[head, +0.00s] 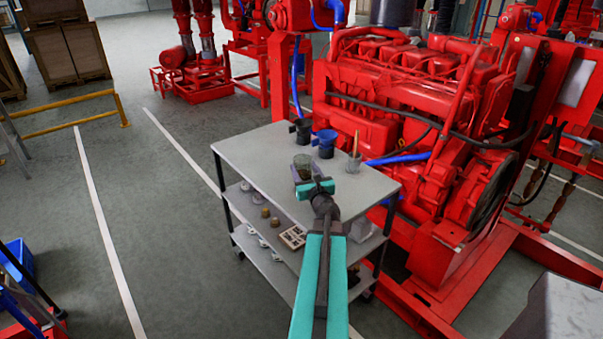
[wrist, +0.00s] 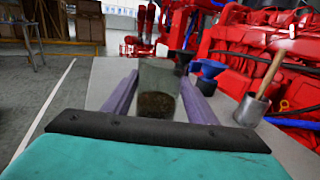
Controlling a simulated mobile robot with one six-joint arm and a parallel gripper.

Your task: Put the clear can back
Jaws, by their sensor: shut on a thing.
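The clear can (head: 303,165) is see-through, with dark brownish contents low inside. In the wrist view the clear can (wrist: 157,88) stands upright between the two purple fingers. My gripper (head: 300,175) is shut on it, over the grey top of the cart (head: 250,150). I cannot tell whether the can's base touches the cart top. The lower part of the can is partly hidden by my gripper in the head view.
Behind the can stand a dark can (head: 302,131) and a blue funnel-topped can (head: 325,143). A metal cup (head: 353,163) with a wooden-handled tool is to the right. The red engine (head: 420,110) stands close behind the cart. The cart top's left part is clear.

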